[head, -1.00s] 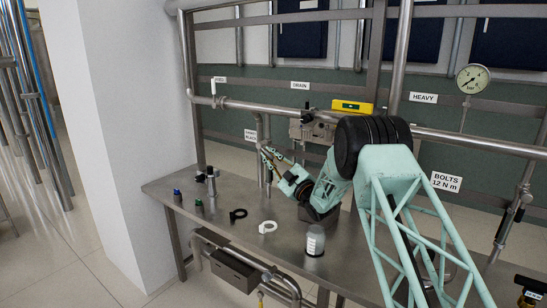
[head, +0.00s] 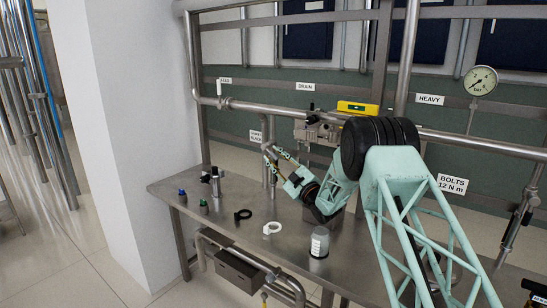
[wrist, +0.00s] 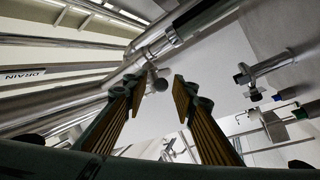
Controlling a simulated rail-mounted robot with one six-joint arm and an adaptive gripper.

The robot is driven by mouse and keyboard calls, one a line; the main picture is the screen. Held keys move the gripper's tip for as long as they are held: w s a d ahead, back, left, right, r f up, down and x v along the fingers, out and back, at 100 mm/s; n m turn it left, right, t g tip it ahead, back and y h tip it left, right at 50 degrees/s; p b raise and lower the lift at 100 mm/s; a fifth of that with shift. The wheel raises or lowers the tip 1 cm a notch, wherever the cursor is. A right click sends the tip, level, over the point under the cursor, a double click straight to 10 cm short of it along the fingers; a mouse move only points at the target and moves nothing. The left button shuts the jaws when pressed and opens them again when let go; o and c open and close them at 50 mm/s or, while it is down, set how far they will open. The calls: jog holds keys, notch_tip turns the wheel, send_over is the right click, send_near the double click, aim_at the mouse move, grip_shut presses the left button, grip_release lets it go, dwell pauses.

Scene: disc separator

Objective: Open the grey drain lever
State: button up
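The DRAIN label (head: 305,86) is on the rail above the pipe and also shows at the left of the wrist view (wrist: 24,74). I cannot pick out the grey drain lever for certain. In the wrist view a small grey round-ended fitting (wrist: 158,84) beside the thick pipe appears between my fingertips, farther off. It may be the lever or its valve. My gripper (wrist: 158,92) is open with nothing between the fingers. In the head view my gripper (head: 268,153) is near the vertical pipes below the horizontal pipe; whether it touches them cannot be told.
The steel table (head: 235,235) holds a black ring (head: 242,214), a white ring (head: 271,228) and a lidded jar (head: 319,243). A grey valve block (head: 318,130) and yellow level (head: 357,107) are close to my arm. The FEED valve (head: 221,103) is to the left.

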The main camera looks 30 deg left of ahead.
jog(key=v, duration=1.1)
jog(key=shift+s+d, duration=0.15)
jog(key=shift+s, duration=0.05)
jog(key=shift+f, duration=0.1)
jog(key=shift+c, duration=0.2)
